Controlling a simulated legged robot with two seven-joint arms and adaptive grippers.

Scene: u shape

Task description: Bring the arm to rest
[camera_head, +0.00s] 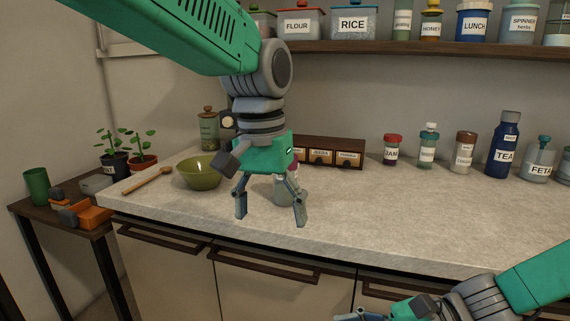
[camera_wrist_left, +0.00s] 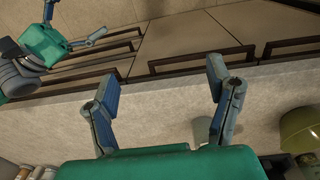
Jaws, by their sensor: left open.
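My left gripper (camera_head: 270,207) hangs above the counter (camera_head: 380,220), its fingers pointing down and spread apart with nothing between them. In the left wrist view its two fingers (camera_wrist_left: 168,95) stand wide apart over the counter's front edge. A grey-green cup or jar (camera_head: 283,192) stands behind the fingers and is partly hidden by them. My right gripper (camera_head: 365,316) is low at the bottom edge, in front of the counter. It also shows in the left wrist view (camera_wrist_left: 80,32), with its fingers spread and empty.
A green bowl (camera_head: 199,175) and a wooden spoon (camera_head: 148,181) lie left of my left gripper. A small drawer box (camera_head: 335,142) and several jars, including a blue tea bottle (camera_head: 503,150), line the wall. A shelf (camera_head: 420,48) is above. The counter's middle right is clear.

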